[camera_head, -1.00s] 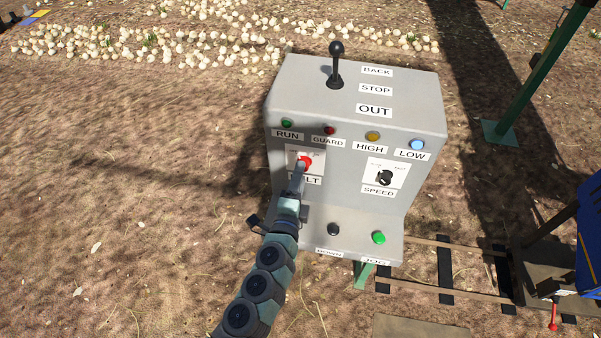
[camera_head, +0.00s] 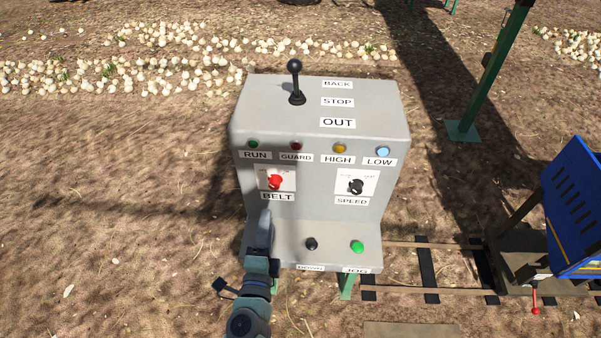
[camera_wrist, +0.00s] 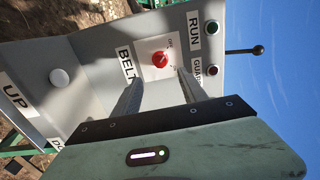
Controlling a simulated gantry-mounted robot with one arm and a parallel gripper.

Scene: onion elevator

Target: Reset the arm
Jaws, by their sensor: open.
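My gripper (camera_head: 264,226) is in front of the lower left of the grey control console (camera_head: 325,222), below the red BELT knob (camera_head: 276,181). In the wrist view my gripper (camera_wrist: 157,85) has its two fingers spread, with nothing between them. The red BELT knob (camera_wrist: 160,59) shows beyond the fingertips, apart from them. In the head view my arm reaches up from the bottom edge, and its lower part is out of frame.
The console carries a black lever (camera_head: 296,82), a black SPEED knob (camera_head: 356,187), a black button (camera_head: 311,244) and a green JOG button (camera_head: 357,247). A blue machine (camera_head: 578,208) and rails (camera_head: 430,270) stand at right. Onions (camera_head: 150,78) lie behind. Open ground is at left.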

